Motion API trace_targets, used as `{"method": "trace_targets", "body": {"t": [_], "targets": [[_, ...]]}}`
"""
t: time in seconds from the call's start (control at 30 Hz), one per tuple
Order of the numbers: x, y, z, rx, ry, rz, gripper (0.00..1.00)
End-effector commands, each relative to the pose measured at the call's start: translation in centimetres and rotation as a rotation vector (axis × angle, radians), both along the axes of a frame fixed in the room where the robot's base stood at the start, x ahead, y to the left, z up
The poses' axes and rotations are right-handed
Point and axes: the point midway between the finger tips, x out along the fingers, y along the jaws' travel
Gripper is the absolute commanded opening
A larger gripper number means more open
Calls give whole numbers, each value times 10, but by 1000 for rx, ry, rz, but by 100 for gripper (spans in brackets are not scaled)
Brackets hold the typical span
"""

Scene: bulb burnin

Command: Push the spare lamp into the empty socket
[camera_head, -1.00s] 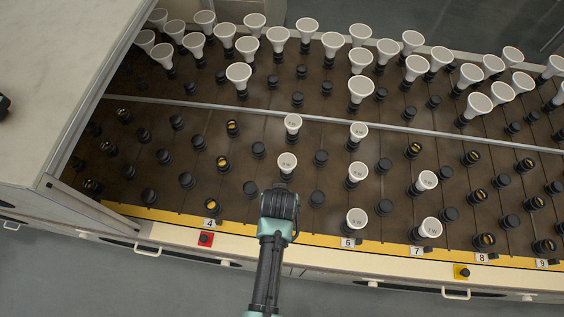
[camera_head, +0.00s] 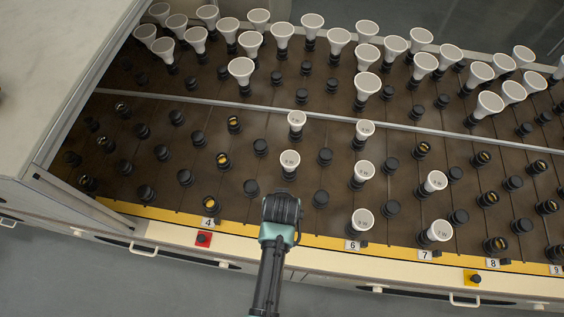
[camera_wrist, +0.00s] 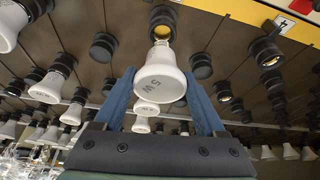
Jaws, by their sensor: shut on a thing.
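The spare lamp, a white reflector lamp marked "5 W" (camera_wrist: 160,82), sits between the two blue fingers of my gripper (camera_wrist: 162,104) in the wrist view. My gripper is shut on it. Its narrow neck points up in the picture, toward a black socket (camera_wrist: 163,17). Some metal cap shows between them, so I cannot tell how far it is inserted. The fingertips are hidden there.
Other white lamps (camera_head: 362,170) stand close by to the right, and a dense row (camera_head: 282,34) stands at the back. Empty black sockets (camera_head: 321,199) surround my gripper. A metal rail (camera_head: 330,111) crosses the rack. A yellow front edge (camera_head: 320,241) carries numbers.

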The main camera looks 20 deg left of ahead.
Motion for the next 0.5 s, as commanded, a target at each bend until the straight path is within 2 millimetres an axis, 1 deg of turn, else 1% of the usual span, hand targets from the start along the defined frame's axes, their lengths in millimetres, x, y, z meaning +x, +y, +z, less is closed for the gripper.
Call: {"method": "trace_targets", "body": {"t": [0.33, 0.5], "targets": [[-1, 0, 0, 0, 0, 0, 17], [-1, 0, -4, 0, 1, 0, 17]]}}
